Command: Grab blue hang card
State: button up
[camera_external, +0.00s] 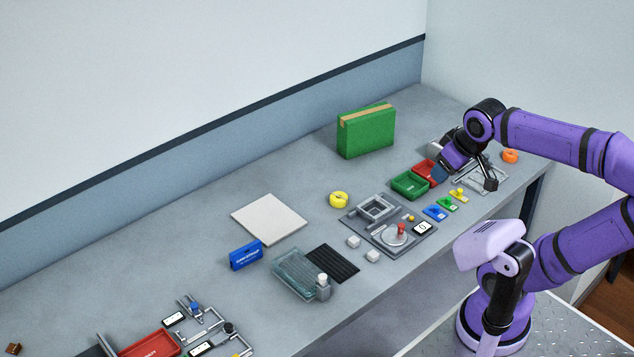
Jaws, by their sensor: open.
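A small flat blue piece (435,213), which may be the blue hang card, lies on the bench at the near end of a blue, green and yellow row. A larger blue block with white lettering (246,255) stands farther left; at this size I cannot tell for sure which is the card. My gripper (466,176) is open over the right end of the bench, above and to the right of the small blue piece and apart from it. A dark blue patch (440,173) shows at its left finger; I cannot tell whether it belongs to the finger.
Green (409,185) and red (424,170) trays sit close left of my gripper. A green piece (446,203) and a yellow piece (459,195) lie beside the small blue one. A grey fixture plate (360,221) is to its left. A tall green box (366,130) stands behind.

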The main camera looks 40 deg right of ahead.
jog(key=w+a+n+g, duration=0.1)
jog(key=w+a+n, duration=0.15)
jog(key=w, duration=0.55)
jog(key=w+a+n, duration=0.2)
jog(key=w+n, duration=0.1)
jog(key=w, duration=0.4)
jog(key=n+g+y, duration=0.4)
jog(key=n, duration=0.7)
send_over(253, 243)
jog(key=d, duration=0.4)
notch_tip(253, 243, down, 34)
jog(key=r, duration=0.1)
jog(key=shift+y, duration=0.3)
jog(key=x, duration=0.6)
jog(key=shift+w+a+f, duration=0.2)
jog(key=shift+w+f, duration=0.05)
jog(key=shift+s+x, duration=0.1)
jog(key=shift+x, duration=1.2)
jog(key=shift+s+x, duration=0.15)
jog(key=shift+x, duration=1.1)
jog(key=shift+a, duration=0.2)
grip_shut()
